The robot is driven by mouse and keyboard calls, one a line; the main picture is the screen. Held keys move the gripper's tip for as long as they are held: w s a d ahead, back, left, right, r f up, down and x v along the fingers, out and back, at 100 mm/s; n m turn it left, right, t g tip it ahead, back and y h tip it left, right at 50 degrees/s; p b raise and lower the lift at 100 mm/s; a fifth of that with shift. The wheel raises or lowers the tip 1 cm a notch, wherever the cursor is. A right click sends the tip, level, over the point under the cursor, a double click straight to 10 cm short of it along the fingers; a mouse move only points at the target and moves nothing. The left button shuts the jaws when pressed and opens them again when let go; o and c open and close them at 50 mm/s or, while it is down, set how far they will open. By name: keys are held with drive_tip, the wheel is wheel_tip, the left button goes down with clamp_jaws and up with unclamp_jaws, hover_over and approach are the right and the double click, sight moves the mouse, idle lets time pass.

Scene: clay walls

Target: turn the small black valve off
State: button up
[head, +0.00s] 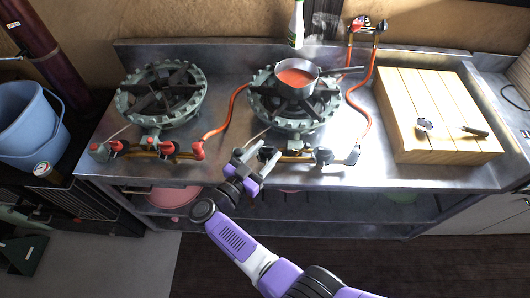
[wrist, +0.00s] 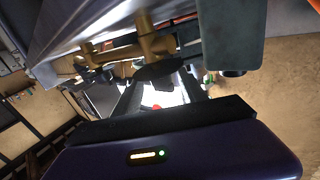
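The small black valve (head: 266,153) sits on the brass pipe at the front of the right burner, at its left end. In the wrist view a dark valve part (wrist: 160,71) shows below the brass pipe, at the fingertips. My gripper (head: 248,164) is at the counter's front edge, right beside this valve. In the wrist view my gripper (wrist: 160,90) has its two fingers apart, with a bright gap between them. The fingers hide part of the valve, and I cannot tell whether they touch it.
More dark valves (head: 322,156) sit farther right on the same pipe. Red valves (head: 197,149) line the left burner (head: 160,94). A pan of red sauce (head: 296,76) stands on the right burner. Orange hoses (head: 366,100) run behind. A cutting board (head: 432,115) lies on the right.

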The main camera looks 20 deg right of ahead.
drive_tip(key=v, duration=0.7)
drive_tip(key=shift+s+a+b, duration=0.2)
drive_tip(key=shift+a+b, duration=0.15)
drive_tip(key=shift+b, duration=0.1)
